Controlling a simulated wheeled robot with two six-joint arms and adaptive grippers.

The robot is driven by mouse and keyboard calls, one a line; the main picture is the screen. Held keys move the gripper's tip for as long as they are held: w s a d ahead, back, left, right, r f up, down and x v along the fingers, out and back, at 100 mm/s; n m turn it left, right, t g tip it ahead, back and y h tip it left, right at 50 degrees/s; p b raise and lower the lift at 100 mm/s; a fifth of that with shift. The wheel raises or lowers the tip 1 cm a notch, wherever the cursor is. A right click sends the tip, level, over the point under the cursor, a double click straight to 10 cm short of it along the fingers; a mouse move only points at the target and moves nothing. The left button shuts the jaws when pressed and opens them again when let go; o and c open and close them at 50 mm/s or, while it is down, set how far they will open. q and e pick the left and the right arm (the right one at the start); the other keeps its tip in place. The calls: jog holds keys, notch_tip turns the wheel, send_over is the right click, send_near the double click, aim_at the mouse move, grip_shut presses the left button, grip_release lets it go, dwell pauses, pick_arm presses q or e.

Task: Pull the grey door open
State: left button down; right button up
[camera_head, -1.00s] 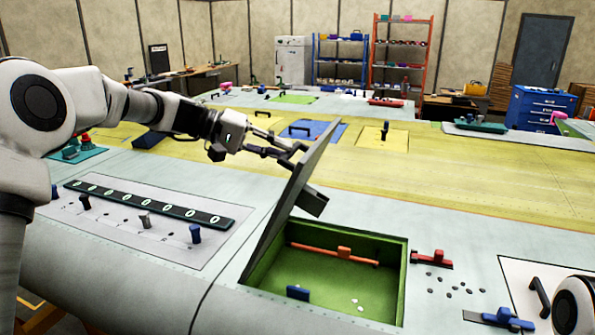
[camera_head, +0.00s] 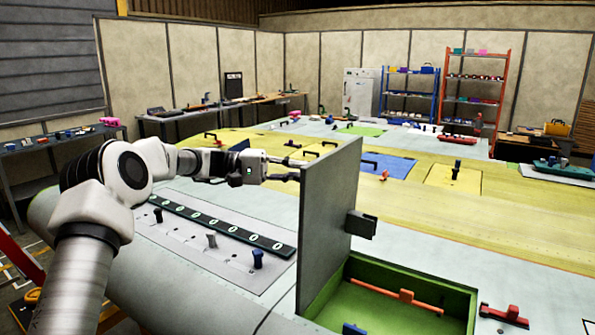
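The grey door (camera_head: 332,225) stands upright on its hinged edge at the left side of a green-lined compartment (camera_head: 452,290) in the wing surface. A dark block-like handle or latch (camera_head: 361,224) juts from its right-facing side. My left gripper (camera_head: 299,170) is at the door's far upper left edge, on the side away from the compartment. Its two fingers look spread, with nothing visible between them; the tips are close to or partly behind the door, and I cannot tell whether they touch it. My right gripper is not in view.
An orange-red bar (camera_head: 397,295) and a blue block (camera_head: 354,329) are inside the compartment. A numbered strip (camera_head: 220,222) with several knobs lies left of the door. A red clamp-like part (camera_head: 503,314) sits right of the compartment. Yellow panels (camera_head: 520,215) stretch behind.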

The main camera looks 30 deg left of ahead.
pick_arm(q)
jog(key=shift+r, duration=0.2)
jog(key=c, duration=1.2)
grip_release()
jog(key=shift+w, duration=0.15)
jog(key=shift+o, duration=0.2)
jog(key=v, duration=1.1)
jog(key=shift+a+f, duration=0.15)
jog(key=shift+a, duration=0.15)
jog(key=shift+w, duration=0.1)
